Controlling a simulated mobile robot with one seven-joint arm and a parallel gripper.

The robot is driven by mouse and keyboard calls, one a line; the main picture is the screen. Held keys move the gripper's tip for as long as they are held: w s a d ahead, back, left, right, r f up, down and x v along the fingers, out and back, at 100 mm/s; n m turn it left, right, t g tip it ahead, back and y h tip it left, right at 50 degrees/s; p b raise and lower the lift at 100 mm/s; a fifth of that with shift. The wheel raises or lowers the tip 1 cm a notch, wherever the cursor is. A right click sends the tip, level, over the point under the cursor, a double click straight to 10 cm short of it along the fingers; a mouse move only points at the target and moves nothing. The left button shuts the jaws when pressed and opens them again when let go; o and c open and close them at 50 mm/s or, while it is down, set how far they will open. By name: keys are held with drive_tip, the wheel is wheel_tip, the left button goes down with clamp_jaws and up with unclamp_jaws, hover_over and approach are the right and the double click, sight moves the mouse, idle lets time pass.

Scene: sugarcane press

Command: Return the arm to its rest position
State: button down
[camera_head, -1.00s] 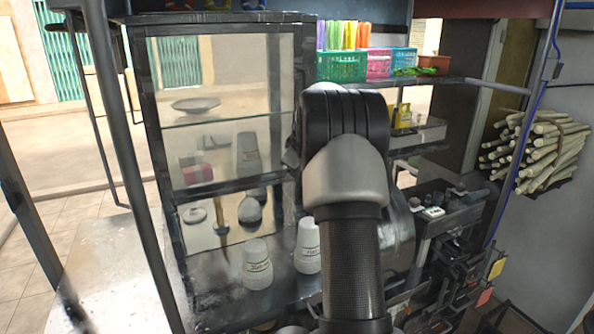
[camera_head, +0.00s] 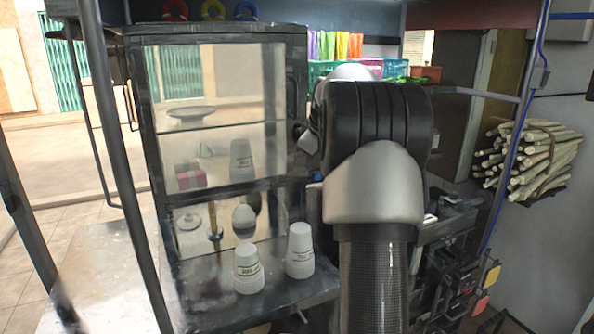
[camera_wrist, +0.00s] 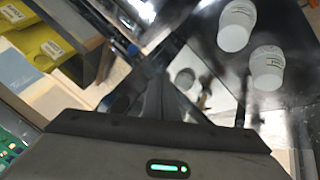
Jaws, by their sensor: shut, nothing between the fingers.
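My arm (camera_head: 375,190) rises through the middle of the head view, with its black joint and grey link in front of the shelves. The arm hides the gripper's fingers in that view. In the wrist view my gripper (camera_wrist: 160,88) is shut and empty, its dark fingers together above a body with a green light. Two stacks of white cups (camera_head: 248,270) (camera_head: 300,252) stand upside down on the dark counter below the glass cabinet. The same stacks show at the upper right of the wrist view (camera_wrist: 237,25) (camera_wrist: 267,68), apart from the fingers.
A glass cabinet (camera_head: 150,110) stands left of my arm. Behind the arm are shelves with coloured baskets (camera_head: 325,68). Sugarcane stalks (camera_head: 530,160) hang on the right wall. Dark posts stand at left. Yellow bins (camera_wrist: 40,45) show in the wrist view.

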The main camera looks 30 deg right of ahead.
drive_tip(key=shift+s+r, duration=0.1)
drive_tip(key=shift+r, duration=0.05)
drive_tip(key=s+a+r+y, duration=0.1)
drive_tip(key=a+r, duration=0.1)
drive_tip(key=a, duration=0.6)
drive_tip(key=s+a+r, duration=0.2)
drive_tip(key=a+r, duration=0.1)
drive_tip(key=a, duration=0.6)
drive_tip(key=s+a+r+n, duration=0.1)
drive_tip(key=s+a, duration=1)
drive_tip(key=a, duration=0.4)
drive_tip(key=s+a+f+m, duration=0.1)
drive_tip(key=s+f+m, duration=0.2)
drive_tip(key=s, duration=0.7)
drive_tip(key=s+a+f+m+g+y+p, duration=0.1)
drive_tip(key=s+f+m, duration=0.2)
drive_tip(key=s+f, duration=0.3)
drive_tip(key=s, duration=0.5)
drive_tip(key=shift+a, duration=0.4)
